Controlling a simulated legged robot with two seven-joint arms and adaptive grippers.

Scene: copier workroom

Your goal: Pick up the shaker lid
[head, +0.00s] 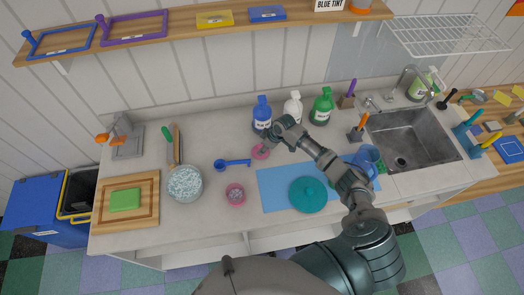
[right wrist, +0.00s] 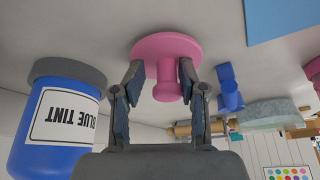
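A gap shows by the left finger; contact on the right side is unclear. A pink open cup (head: 235,195) with contents stands nearer the front. My left gripper is not in view.
A blue scoop (head: 232,163) lies left of the lid. A teal round lid (head: 307,194) rests on the blue mat (head: 270,190) under my right arm.

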